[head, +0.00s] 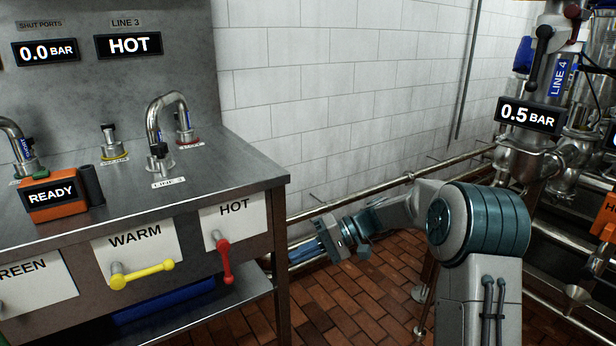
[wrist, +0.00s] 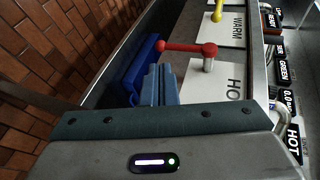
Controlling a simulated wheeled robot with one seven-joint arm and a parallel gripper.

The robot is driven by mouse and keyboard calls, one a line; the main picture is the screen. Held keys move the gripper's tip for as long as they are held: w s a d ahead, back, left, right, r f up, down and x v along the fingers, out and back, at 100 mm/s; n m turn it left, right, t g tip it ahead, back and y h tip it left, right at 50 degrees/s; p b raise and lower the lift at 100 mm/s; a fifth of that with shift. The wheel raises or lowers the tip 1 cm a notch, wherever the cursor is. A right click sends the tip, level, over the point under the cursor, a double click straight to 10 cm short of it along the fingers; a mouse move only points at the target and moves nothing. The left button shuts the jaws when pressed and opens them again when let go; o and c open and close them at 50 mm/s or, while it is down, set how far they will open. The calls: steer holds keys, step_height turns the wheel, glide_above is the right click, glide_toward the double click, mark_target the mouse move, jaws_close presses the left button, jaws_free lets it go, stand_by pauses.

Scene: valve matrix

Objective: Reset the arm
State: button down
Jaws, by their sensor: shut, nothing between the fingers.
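My arm stands at the right of the head view, bent at the elbow, with its forearm reaching left. My gripper (head: 296,254) is at its end, low beside the right end of the steel bench (head: 286,185). Its blue fingers are shut and empty; in the wrist view the gripper (wrist: 159,82) shows them close together. The red valve handle (head: 225,262) on the HOT panel is left of the gripper and apart from it in the head view. It also shows just beyond the fingers in the wrist view (wrist: 190,47).
A yellow handle (head: 142,274) is on the WARM panel. An orange READY device (head: 54,197) and bent pipes (head: 166,112) stand on the bench. A blue bin (head: 166,300) sits on the lower shelf. LINE 4 pipework (head: 545,150) is at right. A wall pipe (head: 390,184) runs behind my arm.

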steer(key=s+d+r+m+t+h+p, duration=0.1)
steer(key=s+d+r+h+p, duration=0.3)
steer(key=s+r+p, duration=0.5)
steer(key=s+d+r+m+t+h+p, duration=0.1)
steer(key=s+d+r+t+h+p, duration=0.2)
steer(key=s+d+r+p, duration=0.4)
steer(key=s+d+r+m+t+h+p, duration=0.1)
steer(key=s+d+r+t+h+p, duration=0.1)
steer(key=s+d+r+h+p, duration=0.4)
steer(key=s+r+p, duration=0.4)
steer(key=r+p, duration=0.1)
steer(key=r, duration=0.3)
steer(key=shift+s+d+r+p, duration=0.15)
steer(key=shift+s+r+p, duration=0.15)
steer(key=shift+s, duration=0.1)
